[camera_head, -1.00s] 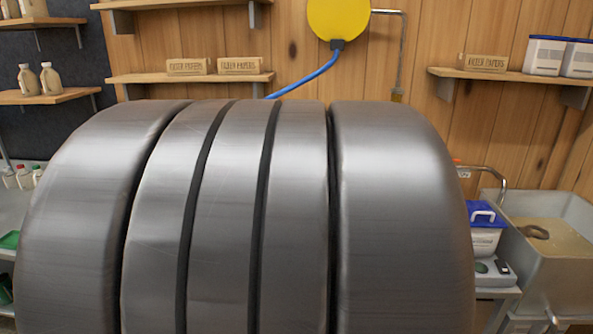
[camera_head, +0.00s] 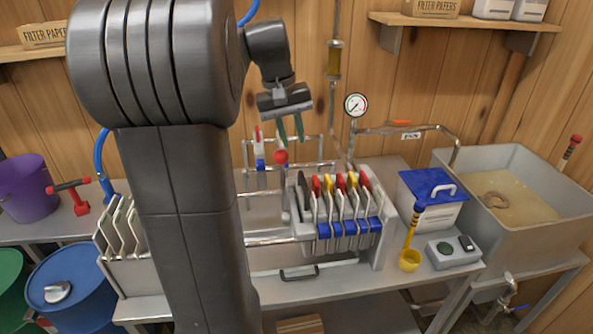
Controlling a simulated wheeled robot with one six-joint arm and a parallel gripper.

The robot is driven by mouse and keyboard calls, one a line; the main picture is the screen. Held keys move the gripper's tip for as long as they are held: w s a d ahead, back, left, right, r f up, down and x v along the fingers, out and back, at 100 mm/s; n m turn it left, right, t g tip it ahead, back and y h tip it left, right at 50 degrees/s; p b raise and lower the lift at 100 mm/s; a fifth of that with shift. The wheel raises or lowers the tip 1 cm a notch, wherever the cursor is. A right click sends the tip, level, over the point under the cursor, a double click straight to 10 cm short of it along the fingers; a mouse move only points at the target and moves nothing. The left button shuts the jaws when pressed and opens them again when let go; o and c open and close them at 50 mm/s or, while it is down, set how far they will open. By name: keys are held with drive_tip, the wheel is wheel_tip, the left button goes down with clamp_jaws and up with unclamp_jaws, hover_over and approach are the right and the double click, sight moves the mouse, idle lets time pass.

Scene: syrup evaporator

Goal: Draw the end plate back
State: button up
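A filter press stands on the bench, with a row of plates (camera_head: 346,206) that have red and yellow tops and blue lower parts. A dark plate (camera_head: 304,192) stands at the left end of this row and looks like the end plate. It appears close against the row; any small gap is too small to tell. A red ball knob (camera_head: 281,157) on an upright grey stem is just left of it. My gripper (camera_head: 290,138) hangs above the knob, its two greenish fingers pointing down and apart, with nothing between them. My arm hides the left part of the press.
A pressure gauge (camera_head: 356,105) and pipe rise behind the press. A rack of white plates (camera_head: 122,228) is left.

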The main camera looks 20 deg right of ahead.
sight(303, 182)
drive_tip(key=f, duration=0.4)
drive_tip(key=d+f, duration=0.1)
drive_tip(key=f, duration=0.3)
drive_tip(key=d+f, duration=0.1)
drive_tip(key=f, duration=0.3)
drive_tip(key=shift+s+d+f, duration=0.15)
drive_tip(key=shift+s+f, duration=0.05)
drive_tip(key=shift+s, duration=0.15)
clamp_jaws()
